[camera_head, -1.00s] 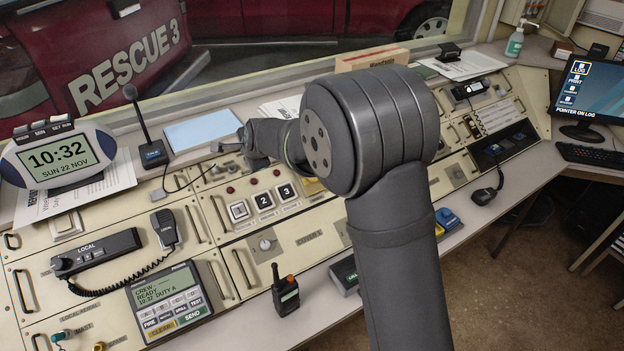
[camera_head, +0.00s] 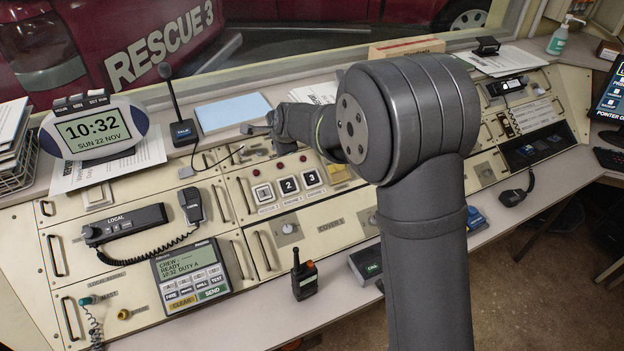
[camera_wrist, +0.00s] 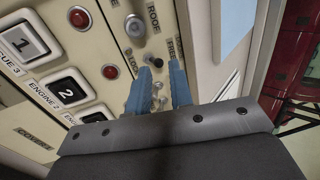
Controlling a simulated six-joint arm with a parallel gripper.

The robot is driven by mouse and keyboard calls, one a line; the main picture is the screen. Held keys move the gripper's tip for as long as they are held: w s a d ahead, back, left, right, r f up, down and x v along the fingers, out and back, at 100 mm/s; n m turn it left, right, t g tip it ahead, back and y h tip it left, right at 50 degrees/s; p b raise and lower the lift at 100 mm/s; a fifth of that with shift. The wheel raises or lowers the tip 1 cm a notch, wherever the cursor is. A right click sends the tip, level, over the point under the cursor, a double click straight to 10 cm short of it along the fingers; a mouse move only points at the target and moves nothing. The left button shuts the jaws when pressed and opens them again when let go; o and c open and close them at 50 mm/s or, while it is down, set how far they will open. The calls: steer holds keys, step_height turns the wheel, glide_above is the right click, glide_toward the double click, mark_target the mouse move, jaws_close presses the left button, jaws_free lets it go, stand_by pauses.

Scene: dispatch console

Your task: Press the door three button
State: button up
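The door three button (camera_head: 311,178), a square key marked 3 in a pale frame, is rightmost in the row of numbered buttons on the console. Beside it are button 2 (camera_head: 289,185) and button 1 (camera_head: 262,193). My gripper (camera_head: 255,131) is above the console, behind and left of button 3 in the head view. In the wrist view, the two blue fingers (camera_wrist: 161,66) are apart with nothing held. They point toward small switches and a dark knob. Button 1 (camera_wrist: 22,43) and button 2 (camera_wrist: 69,89) show left there; a third frame (camera_wrist: 96,116) is partly hidden.
Red lamps (camera_head: 278,166) sit behind the numbered buttons. A desk microphone (camera_head: 175,100), a blue-white pad (camera_head: 232,112) and a clock (camera_head: 92,132) stand at the back left. A radio (camera_head: 304,274) stands at the front edge. My arm covers the console's middle.

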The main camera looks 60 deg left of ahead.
jaws_close()
stand_by(1.9)
